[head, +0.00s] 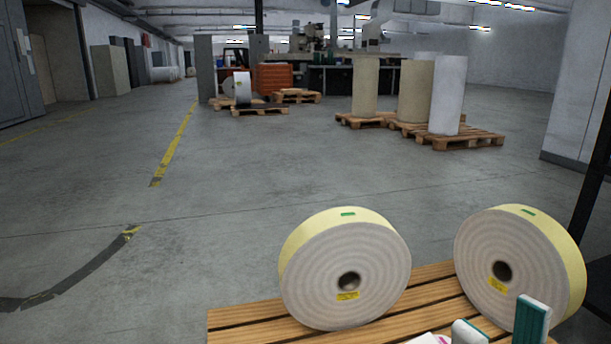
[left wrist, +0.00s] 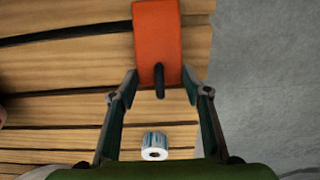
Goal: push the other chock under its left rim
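An orange chock (left wrist: 158,40) with a dark loop on its near end lies on wooden slats (left wrist: 65,75) in the left wrist view. My left gripper (left wrist: 159,74) has its fingertips along both sides of the chock's near end, seemingly closed on it. No chock shows in the head view. There, two large pale rolls with yellow outer faces, a left roll (head: 345,268) and a right roll (head: 512,270), stand upright on a slatted wooden platform (head: 250,318). My right gripper (head: 502,322) is at the bottom right before the right roll, its green-padded fingers apart with nothing visible between them.
Grey floor (left wrist: 255,90) lies right of the slats. Far back, tall rolls stand on pallets (head: 460,138). The floor (head: 220,200) left of the platform is clear.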

